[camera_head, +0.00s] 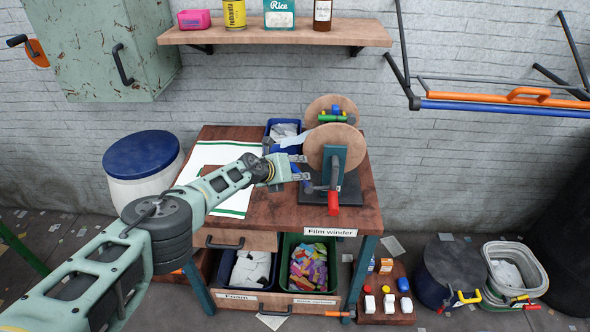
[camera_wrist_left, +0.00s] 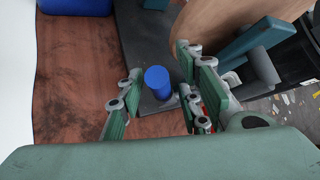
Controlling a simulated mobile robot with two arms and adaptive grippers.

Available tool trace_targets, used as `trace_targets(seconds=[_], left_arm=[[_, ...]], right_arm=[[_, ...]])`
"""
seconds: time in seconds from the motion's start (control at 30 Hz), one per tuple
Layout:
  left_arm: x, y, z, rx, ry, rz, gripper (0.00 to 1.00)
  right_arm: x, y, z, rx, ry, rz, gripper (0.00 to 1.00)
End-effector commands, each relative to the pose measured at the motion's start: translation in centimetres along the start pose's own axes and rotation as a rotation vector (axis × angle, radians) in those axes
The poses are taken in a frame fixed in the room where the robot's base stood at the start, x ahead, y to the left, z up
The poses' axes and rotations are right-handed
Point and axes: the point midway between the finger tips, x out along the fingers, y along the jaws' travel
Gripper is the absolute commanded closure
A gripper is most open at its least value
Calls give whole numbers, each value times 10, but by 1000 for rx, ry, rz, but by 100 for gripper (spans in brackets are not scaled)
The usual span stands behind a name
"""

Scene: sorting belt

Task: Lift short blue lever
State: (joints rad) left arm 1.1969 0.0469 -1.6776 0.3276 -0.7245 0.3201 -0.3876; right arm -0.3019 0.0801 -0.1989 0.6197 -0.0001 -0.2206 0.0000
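The short blue lever (camera_wrist_left: 157,82) shows in the left wrist view as an upright blue cylinder with a round top. It stands on the dark base plate of the film winder. My left gripper (camera_wrist_left: 160,72) is open, with its fingers on either side of the lever and gaps visible. In the head view my left gripper (camera_head: 304,168) is at the left side of the winder's front wooden disc (camera_head: 335,140). A bit of blue shows just below the fingers there; the lever is mostly hidden. My right gripper is not in view.
The winder stands on a brown table (camera_head: 270,208) with a red-handled lever (camera_head: 332,208) at its front. A blue bin (camera_head: 270,130) is behind the gripper. A white sheet with green stripes (camera_head: 195,160) lies on the left. A wooden shelf (camera_head: 275,35) hangs above.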

Motion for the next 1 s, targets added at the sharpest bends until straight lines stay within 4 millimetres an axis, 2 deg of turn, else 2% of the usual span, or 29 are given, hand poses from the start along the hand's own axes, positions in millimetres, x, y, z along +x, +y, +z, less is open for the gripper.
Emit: trace_targets(seconds=[0.53,0.87,1.0], left_arm=[[-6,-2,8,4,-8,2,64],[-28,0,1,-2,-1,-2,64],[-40,-4,6,7,-7,-4,64]], right_arm=[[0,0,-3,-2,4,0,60],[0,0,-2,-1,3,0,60],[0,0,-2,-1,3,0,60]])
